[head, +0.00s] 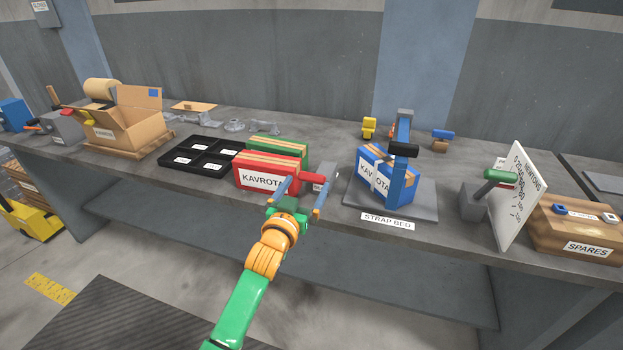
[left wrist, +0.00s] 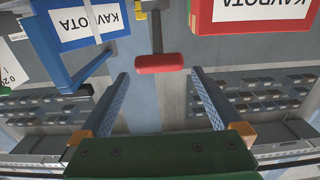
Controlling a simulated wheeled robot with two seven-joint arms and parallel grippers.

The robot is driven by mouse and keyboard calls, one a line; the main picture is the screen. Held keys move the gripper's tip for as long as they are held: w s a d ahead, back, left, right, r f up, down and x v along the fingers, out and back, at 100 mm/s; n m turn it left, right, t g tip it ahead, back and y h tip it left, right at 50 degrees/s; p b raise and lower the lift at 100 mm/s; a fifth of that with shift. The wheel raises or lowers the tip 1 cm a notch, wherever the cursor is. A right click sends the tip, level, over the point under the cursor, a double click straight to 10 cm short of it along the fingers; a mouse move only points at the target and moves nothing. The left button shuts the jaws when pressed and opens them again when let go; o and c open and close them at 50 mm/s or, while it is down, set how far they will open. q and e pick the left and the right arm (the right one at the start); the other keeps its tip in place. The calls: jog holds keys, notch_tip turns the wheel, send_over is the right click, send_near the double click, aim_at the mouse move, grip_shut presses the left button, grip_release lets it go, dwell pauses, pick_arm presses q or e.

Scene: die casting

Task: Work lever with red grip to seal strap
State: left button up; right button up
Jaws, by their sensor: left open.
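The lever's red grip (head: 311,179) is a short crossbar beside the red KAVROTA box, near the table's front edge. In the left wrist view the red grip (left wrist: 160,63) sits on a grey stem (left wrist: 156,32). My left gripper (head: 307,186) is open, its fingertips on either side of the grip and just short of it; it also shows in the left wrist view (left wrist: 159,74) with nothing between the fingers. The blue KAVROTA box (head: 369,172) with a pale strap stands on the grey strap bed (head: 425,207), partly behind a blue frame (head: 402,160). My right gripper is out of view.
The red box (head: 262,170) and a green box (head: 277,149) stand left of the lever. A black divided tray (head: 190,152) lies further left. A green-gripped lever (head: 501,175), a white board (head: 520,185) and a SPARES box (head: 572,228) stand at right.

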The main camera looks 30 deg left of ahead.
aim_at(310, 180)
pick_arm(q)
jog(key=shift+x, duration=2.55)
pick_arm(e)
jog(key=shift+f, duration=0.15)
pick_arm(q)
jog(key=shift+d+f, duration=0.1)
jog(key=shift+f, duration=0.05)
